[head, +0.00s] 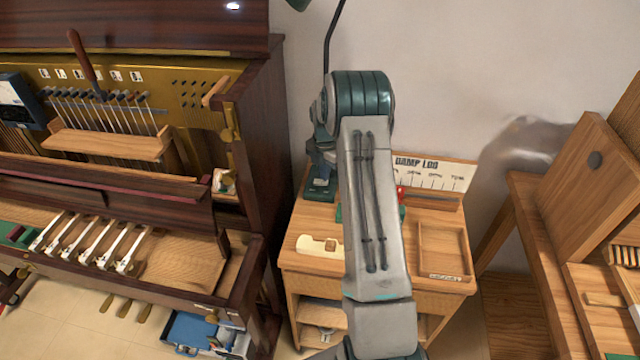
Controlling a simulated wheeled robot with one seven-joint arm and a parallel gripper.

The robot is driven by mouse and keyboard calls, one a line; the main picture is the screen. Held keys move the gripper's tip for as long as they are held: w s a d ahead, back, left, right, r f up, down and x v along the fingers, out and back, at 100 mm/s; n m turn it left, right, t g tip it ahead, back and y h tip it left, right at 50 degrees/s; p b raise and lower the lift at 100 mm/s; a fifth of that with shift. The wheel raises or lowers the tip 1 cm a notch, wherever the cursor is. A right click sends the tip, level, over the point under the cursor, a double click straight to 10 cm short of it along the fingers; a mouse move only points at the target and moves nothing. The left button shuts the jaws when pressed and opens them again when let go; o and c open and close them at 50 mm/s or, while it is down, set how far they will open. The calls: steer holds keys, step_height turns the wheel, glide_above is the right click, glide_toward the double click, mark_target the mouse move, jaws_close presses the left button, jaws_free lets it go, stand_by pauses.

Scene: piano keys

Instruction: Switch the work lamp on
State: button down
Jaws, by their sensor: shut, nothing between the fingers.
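The work lamp stands at the back left of the small wooden cabinet. Its dark green base (320,190) shows on the cabinet top, its thin dark stem (329,50) rises against the wall, and only the edge of its green shade (298,3) shows at the top of the picture. My arm hides the lower stem. My gripper (322,172) points down just over the base, shut and empty, partly hidden by my wrist. I cannot tell whether it touches the base. The lamp's switch cannot be made out, and the bulb is out of view.
The cabinet top (300,262) also holds a pale wooden piece (319,246), a shallow tray (443,250) and an upright "DAMP LOG" card (430,174). An opened piano (255,150) stands close on the left. A wooden bench (535,215) stands on the right.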

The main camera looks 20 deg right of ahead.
steer(key=shift+f+b, duration=0.4)
steer(key=shift+f, duration=0.25)
steer(key=shift+r, duration=0.15)
steer(key=shift+r+p, duration=1.75)
steer(key=shift+r, duration=1.65)
